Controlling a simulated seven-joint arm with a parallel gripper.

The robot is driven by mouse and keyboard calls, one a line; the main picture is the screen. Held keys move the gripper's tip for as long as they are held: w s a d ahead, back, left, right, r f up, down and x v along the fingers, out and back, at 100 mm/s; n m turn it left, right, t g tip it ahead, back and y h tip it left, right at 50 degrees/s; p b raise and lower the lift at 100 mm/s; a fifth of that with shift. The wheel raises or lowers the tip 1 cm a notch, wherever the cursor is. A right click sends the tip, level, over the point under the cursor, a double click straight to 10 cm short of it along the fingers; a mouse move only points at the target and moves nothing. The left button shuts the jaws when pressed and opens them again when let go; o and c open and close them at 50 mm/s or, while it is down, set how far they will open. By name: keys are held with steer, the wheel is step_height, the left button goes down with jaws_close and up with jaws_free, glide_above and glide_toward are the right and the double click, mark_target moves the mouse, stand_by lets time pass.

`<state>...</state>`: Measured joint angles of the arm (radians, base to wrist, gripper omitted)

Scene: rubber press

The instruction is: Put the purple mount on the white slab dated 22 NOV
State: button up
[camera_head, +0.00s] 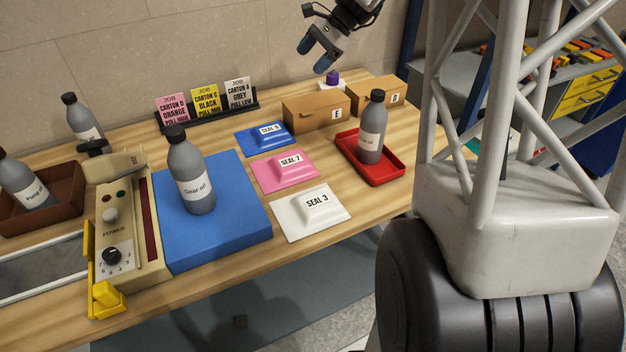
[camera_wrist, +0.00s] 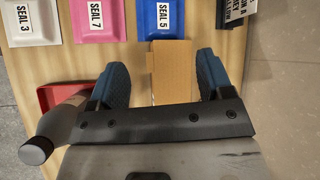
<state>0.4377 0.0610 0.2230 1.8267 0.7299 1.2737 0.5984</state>
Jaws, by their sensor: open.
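My gripper (camera_head: 317,56) is open and empty, above and slightly left of the purple block in the head view. In the wrist view its blue fingertips (camera_wrist: 160,80) are wide apart, above a cardboard box.
Pink SEAL 7 (camera_head: 270,184) and blue SEAL 5 (camera_head: 250,144) slabs lie behind the white one. Box E (camera_head: 292,115), box B (camera_head: 363,100) and a red tray (camera_head: 396,180) with a bottle (camera_head: 371,135) stand right. A bottle (camera_head: 192,185) stands on a blue pad (camera_head: 240,225).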

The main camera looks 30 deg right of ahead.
steer(key=s+a+r+n+h, duration=0.1)
steer(key=s+a+n+h, duration=0.15)
steer(key=s+a, duration=0.5)
steer(key=s+a+n+h, duration=0.1)
steer(key=s+a+n, duration=0.3)
steer(key=s, duration=0.7)
steer(key=s+a+r+n+h, duration=0.1)
steer(key=s+a+n+h, duration=0.1)
steer(key=s+a+n, duration=0.5)
steer(key=s+f+n+h, duration=0.1)
steer(key=s+f, duration=0.3)
steer(key=s, duration=0.9)
steer(key=shift+s+a+n+t+h, duration=0.2)
steer(key=shift+a+n+t+h, duration=0.15)
steer(key=shift+h, duration=0.4)
